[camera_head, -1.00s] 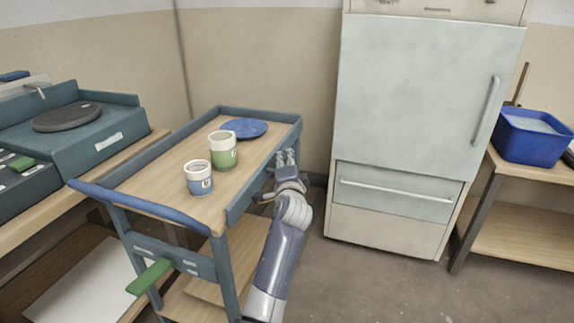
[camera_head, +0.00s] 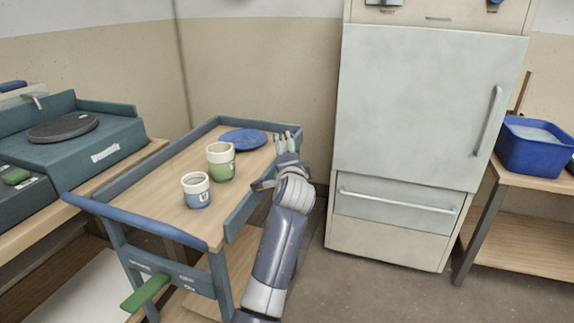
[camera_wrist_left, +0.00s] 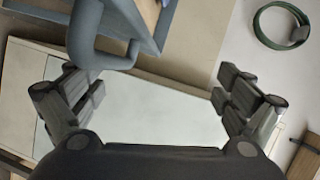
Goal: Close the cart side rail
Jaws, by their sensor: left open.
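The blue-grey cart (camera_head: 160,173) stands left of centre in the head view, with a wooden top. Its right-hand side rail (camera_head: 245,208) shows as a blue-grey panel along the near part of that side; whether it is fully raised is unclear. My left gripper (camera_head: 285,140) is at the far right corner of the cart, its fingers pointing away and covering the rail's far part. Contact cannot be told. In the left wrist view, the gripper (camera_wrist_left: 157,95) is open with nothing between its fingers; a blue-grey cart corner and loop (camera_wrist_left: 130,30) lie beyond it.
On the cart stand a blue-white cup (camera_head: 197,192), a green-white cup (camera_head: 221,164) and a blue plate (camera_head: 243,138). A pale cabinet (camera_head: 425,110) stands close to the right. A blue tub (camera_head: 535,152) sits on a wooden table. A green coil (camera_wrist_left: 282,25) lies on the floor.

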